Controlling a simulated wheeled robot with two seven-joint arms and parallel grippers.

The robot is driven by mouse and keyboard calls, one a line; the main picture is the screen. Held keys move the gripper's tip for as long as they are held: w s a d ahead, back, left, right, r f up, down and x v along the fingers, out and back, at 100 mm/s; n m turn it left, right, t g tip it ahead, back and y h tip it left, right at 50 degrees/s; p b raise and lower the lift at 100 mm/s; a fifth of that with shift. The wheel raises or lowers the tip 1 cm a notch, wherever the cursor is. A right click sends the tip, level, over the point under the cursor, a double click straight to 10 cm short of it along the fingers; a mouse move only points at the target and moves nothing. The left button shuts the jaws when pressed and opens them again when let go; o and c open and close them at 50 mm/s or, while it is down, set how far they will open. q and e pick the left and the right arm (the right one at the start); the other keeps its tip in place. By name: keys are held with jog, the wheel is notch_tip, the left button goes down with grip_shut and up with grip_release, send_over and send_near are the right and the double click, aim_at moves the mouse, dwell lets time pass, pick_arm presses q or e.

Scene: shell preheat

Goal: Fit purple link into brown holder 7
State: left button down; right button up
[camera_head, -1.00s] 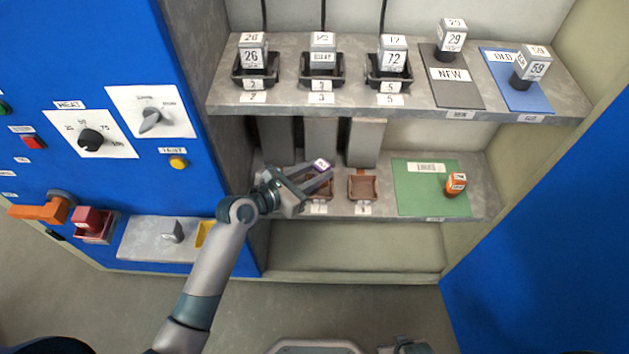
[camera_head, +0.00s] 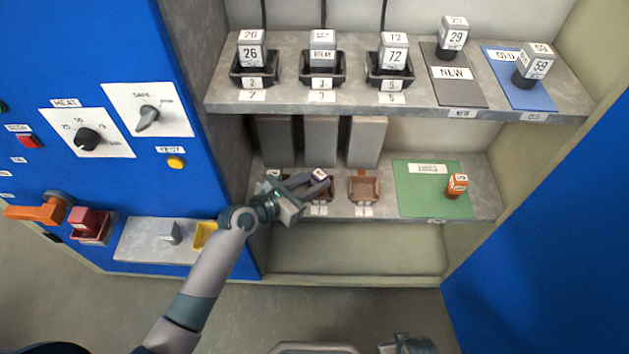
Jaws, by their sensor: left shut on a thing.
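My left gripper (camera_head: 316,183) is shut on the purple link (camera_head: 319,175), a small piece with a pale label on top, at the lower shelf. The gripper and link are over or at the middle brown holder (camera_head: 322,197), which the fingers partly hide. I cannot tell whether the link is inside this holder or above it. Another brown holder (camera_head: 364,190) stands open and empty to the right. The small labels in front of the holders are too blurred to read, so I cannot tell which is 7.
An orange link (camera_head: 457,185) stands on a green mat (camera_head: 420,200) at the right of the lower shelf. The upper shelf (camera_head: 300,98) carries several black holders with grey pieces. A blue control panel (camera_head: 90,180) stands at left.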

pick_arm(q)
jog(key=c, duration=1.4)
grip_release()
pick_arm(e)
jog(key=shift+r, duration=0.1)
pick_arm(q)
jog(key=shift+s+a+r, duration=0.2)
jog(key=shift+s+a, duration=0.1)
jog(key=p+v, duration=0.1)
jog(key=v, duration=1)
jog(key=shift+r, duration=0.1)
pick_arm(e)
jog(key=shift+s+d+f, duration=0.15)
jog(key=shift+s+f, duration=0.1)
jog(key=shift+f, duration=0.35)
jog(key=shift+s+d+f, duration=0.1)
jog(key=shift+s+f, duration=0.15)
jog(key=shift+f, duration=0.3)
jog(key=shift+w, duration=0.15)
